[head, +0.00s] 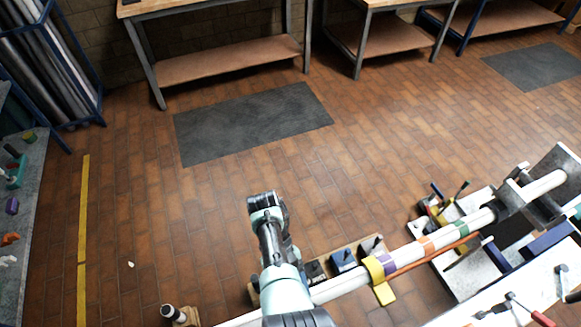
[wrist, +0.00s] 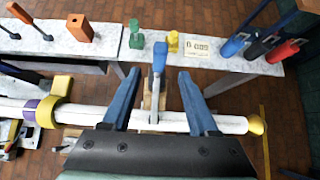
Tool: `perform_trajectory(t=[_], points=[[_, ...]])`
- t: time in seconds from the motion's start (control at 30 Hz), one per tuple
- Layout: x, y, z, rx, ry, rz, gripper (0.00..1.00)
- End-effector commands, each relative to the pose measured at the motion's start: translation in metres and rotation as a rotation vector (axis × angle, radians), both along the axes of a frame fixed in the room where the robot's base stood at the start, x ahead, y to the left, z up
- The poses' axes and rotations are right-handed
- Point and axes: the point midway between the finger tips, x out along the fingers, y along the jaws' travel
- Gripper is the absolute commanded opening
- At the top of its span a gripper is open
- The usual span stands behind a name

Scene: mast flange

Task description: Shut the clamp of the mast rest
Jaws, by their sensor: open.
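The white mast (wrist: 195,120) runs across the wrist view, with purple and yellow bands at left and a yellow end at right. A wooden block, apparently the mast rest (wrist: 156,142), shows under it. A grey metal clamp (wrist: 153,97) with a blue lever (wrist: 159,58) stands at the mast there, the lever pointing away from my gripper. My gripper (wrist: 157,78) is open, its two blue fingers on either side of the lever with gaps on both sides. In the head view the mast (head: 345,286) crosses the lower right; my arm hides part of it.
A pale bench top (wrist: 110,45) behind the mast carries an orange block (wrist: 81,28), a green piece (wrist: 136,35), a yellow piece (wrist: 173,42) and several coloured-handled tools (wrist: 265,45). In the head view, open tiled floor (head: 180,220) lies beyond my arm.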

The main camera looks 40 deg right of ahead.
Motion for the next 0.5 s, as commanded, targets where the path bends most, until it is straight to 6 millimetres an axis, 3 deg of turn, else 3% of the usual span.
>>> perform_trajectory(t=[0.2, 0.5], points=[[0.022, -0.008, 0.021, -0.001, 0.000, -0.002, 0.60], [0.030, -0.010, 0.029, -0.001, 0.001, -0.001, 0.60]])
